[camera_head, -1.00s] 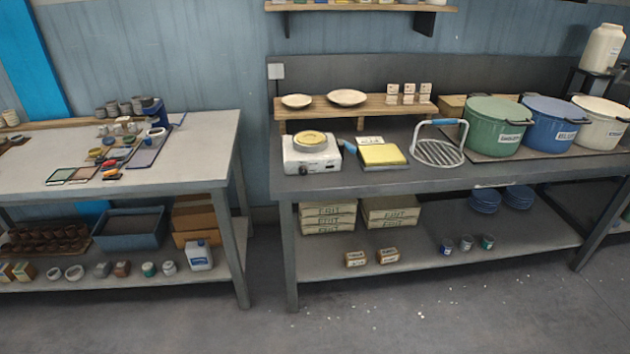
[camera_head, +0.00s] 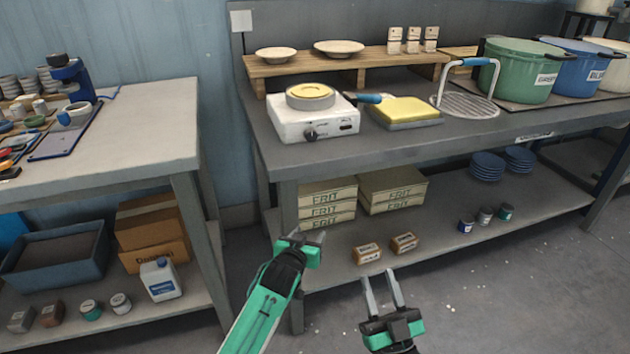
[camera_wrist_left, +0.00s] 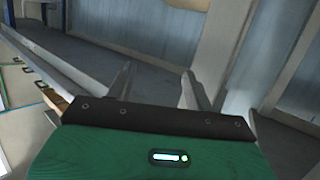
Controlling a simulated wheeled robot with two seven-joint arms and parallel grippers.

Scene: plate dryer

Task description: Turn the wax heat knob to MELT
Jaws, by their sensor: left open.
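The wax heater (camera_head: 314,118) is a white box with a round yellow wax pan (camera_head: 310,94) on top, near the left front edge of the right-hand bench. Its dark wax heat knob (camera_head: 311,133) is on the front face; the small labels beside it are too small to read. My left gripper (camera_head: 307,238) is open and empty, below the bench top and lower than the knob. In the left wrist view its two fingers (camera_wrist_left: 156,88) stand apart with nothing between them. My right gripper (camera_head: 382,284) is open and empty, lower and to the right. Neither touches the heater.
A wire rack (camera_head: 466,104) and large pots (camera_head: 522,72) stand further right. The lower shelf (camera_head: 440,222) holds frit boxes. Floor space is free between the benches.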

